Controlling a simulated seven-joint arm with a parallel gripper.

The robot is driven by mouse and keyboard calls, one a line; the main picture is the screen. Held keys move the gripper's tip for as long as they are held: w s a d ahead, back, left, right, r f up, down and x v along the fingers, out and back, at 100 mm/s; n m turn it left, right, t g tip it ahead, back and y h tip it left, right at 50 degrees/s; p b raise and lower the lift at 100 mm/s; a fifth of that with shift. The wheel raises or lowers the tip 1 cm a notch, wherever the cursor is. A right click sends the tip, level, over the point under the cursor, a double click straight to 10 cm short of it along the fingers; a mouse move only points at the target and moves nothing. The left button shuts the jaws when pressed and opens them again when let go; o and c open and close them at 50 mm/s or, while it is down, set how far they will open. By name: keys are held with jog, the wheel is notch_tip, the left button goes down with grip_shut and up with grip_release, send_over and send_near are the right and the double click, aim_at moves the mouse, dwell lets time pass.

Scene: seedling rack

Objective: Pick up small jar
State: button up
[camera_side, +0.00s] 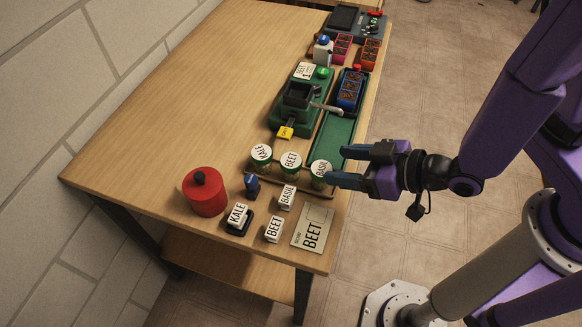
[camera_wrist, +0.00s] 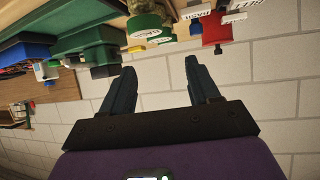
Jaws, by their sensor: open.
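Three small jars with round labelled lids stand in a row near the front of the bench: the KALE jar (camera_side: 262,155), the BEET jar (camera_side: 290,162) and the BASIL jar (camera_side: 320,170). My gripper (camera_side: 340,166) is open and empty, with its fingers pointing left at the BASIL jar. The fingertips are just right of that jar; whether they touch it cannot be told. In the wrist view, a green-lidded jar (camera_wrist: 145,27) shows beyond the open fingers (camera_wrist: 160,68), left of the middle; its label is too blurred to read surely.
A red canister (camera_side: 204,194), a blue-handled stamp (camera_side: 251,184), label blocks (camera_side: 273,229) and a BEET card (camera_side: 312,228) lie at the bench front. A green machine (camera_side: 297,103) and a green tray (camera_side: 331,141) are behind the jars. The left bench top is clear.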

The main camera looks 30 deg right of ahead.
aim_at(292, 161)
jog(key=shift+x, duration=6.65)
jog(key=c, duration=0.8)
